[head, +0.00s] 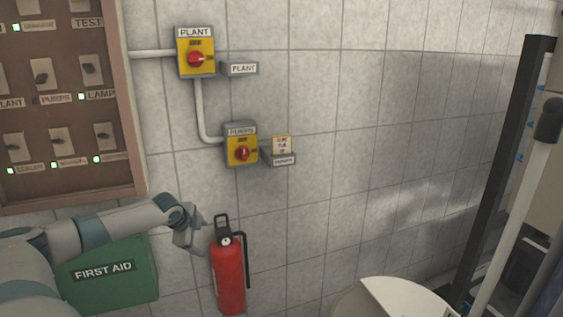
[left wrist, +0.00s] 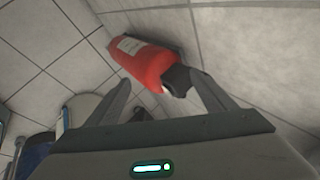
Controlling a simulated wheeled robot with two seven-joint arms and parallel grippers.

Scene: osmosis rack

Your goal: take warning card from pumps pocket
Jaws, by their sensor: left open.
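The warning card (head: 282,144) is a small pale card with red and yellow print. It stands upright in the grey pumps pocket (head: 283,160) on the tiled wall. The pocket is just right of the yellow PUMPS switch box (head: 242,146) with its red knob. My left gripper (head: 194,244) is below and left of the pocket, near the top of the fire extinguisher. In the left wrist view its two fingers (left wrist: 160,98) are apart with nothing held between them. The card is not in the left wrist view. My right gripper is not in view.
A red fire extinguisher (head: 230,272) stands under the switches; it also shows in the left wrist view (left wrist: 143,62). A green first aid box (head: 108,275) is behind my left arm. The wall to the right is clear.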

